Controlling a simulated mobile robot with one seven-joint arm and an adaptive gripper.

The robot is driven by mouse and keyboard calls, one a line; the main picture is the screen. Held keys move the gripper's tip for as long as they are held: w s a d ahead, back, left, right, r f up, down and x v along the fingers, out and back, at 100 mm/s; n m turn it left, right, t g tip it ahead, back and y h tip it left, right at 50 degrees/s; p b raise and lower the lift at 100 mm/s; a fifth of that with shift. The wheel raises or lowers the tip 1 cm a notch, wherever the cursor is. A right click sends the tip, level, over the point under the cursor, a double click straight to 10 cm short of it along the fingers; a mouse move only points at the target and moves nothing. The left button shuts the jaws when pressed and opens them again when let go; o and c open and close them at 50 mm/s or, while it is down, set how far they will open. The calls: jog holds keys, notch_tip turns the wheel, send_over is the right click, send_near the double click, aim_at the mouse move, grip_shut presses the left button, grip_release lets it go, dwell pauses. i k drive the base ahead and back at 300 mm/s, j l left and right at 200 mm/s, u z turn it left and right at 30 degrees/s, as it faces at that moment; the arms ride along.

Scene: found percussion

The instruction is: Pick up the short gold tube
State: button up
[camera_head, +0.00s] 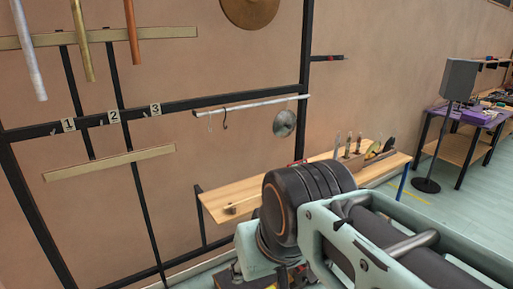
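A gold tube (86,42) hangs upright at the upper left, between a silver tube (31,55) on its left and a copper-coloured tube (132,35) on its right. The tops of all three are cut off by the picture edge, so their full lengths are hidden. My arm fills the lower right foreground, well away from the tubes. My gripper is not visible.
A black frame (200,103) carries labels and a rail (250,104) with a hook and a metal disc (284,123). A gong (250,8) hangs above. A wooden shelf (235,195) with several mallets stands behind my arm. A speaker (458,78) and purple table (475,116) stand right.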

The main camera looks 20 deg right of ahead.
aim_at(348, 141)
jog(key=i+l+z, duration=0.1)
jog(key=l+z, duration=0.25)
jog(key=i+l+z, duration=0.15)
jog(key=l+z, duration=0.25)
jog(key=i+l+z, duration=0.15)
jog(key=z, duration=0.2)
jog(key=l, duration=0.1)
